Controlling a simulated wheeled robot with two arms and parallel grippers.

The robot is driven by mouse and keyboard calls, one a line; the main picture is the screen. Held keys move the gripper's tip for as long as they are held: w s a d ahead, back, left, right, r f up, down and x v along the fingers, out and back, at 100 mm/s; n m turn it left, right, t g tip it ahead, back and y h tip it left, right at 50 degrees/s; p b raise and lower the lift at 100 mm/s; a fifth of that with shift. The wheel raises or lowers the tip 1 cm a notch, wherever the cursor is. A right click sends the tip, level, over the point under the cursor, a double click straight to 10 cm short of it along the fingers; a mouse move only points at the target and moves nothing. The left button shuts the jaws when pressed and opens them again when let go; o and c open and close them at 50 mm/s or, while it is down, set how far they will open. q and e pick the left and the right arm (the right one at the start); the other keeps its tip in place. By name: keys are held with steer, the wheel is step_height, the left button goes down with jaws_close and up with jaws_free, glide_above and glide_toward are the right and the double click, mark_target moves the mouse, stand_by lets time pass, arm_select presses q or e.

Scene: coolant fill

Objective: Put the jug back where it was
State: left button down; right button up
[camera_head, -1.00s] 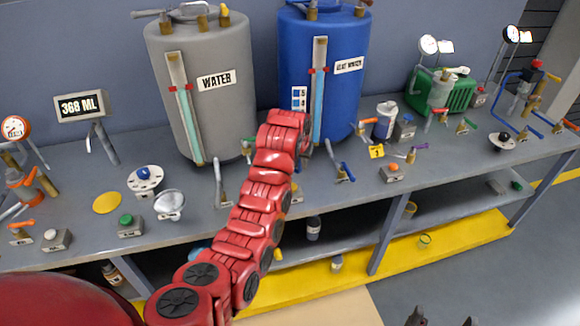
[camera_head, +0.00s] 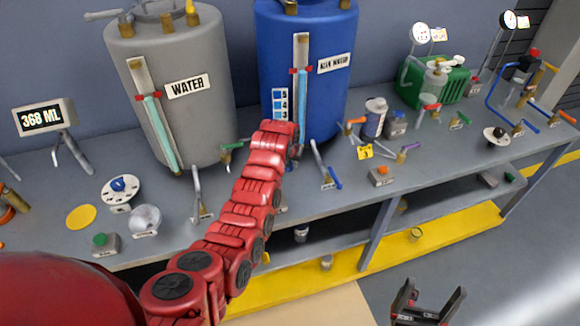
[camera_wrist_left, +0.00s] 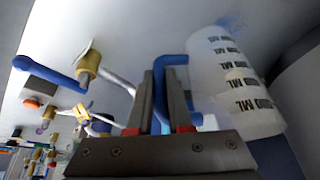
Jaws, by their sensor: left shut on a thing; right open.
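The jug (camera_wrist_left: 235,85) is a translucent white vessel with ML markings and a blue handle (camera_wrist_left: 170,60). In the left wrist view my left gripper (camera_wrist_left: 160,82) is shut on that handle, with the jug to the right of the fingers. In the head view my red left arm hides the jug and the left gripper, in front of the blue tank (camera_head: 335,30). My right gripper (camera_head: 432,290) is open and empty at the lower right, in front of the bench. Whether the jug touches the bench cannot be told.
A grey water tank (camera_head: 180,120) stands left of the blue one. Bench valves, including a blue-handled one (camera_head: 325,170), stand near the arm. A yellow disc (camera_head: 82,217) and a dial (camera_head: 120,188) lie left. A display (camera_head: 42,118) reads 368 ML. A green machine (camera_head: 430,85) stands right.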

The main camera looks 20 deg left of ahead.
mark_target(291, 168)
arm_select(q)
step_height(291, 168, down, 2)
steer(key=shift+w+f+p, duration=0.1)
steer(key=shift+f+p, duration=0.15)
steer(key=shift+p, duration=0.2)
steer(key=shift+f, duration=0.3)
steer(key=shift+f, duration=0.25)
steer(key=c, duration=0.8)
jaws_free()
steer(key=shift+r, duration=0.1)
steer(key=shift+c, duration=0.2)
steer(key=shift+r, duration=0.2)
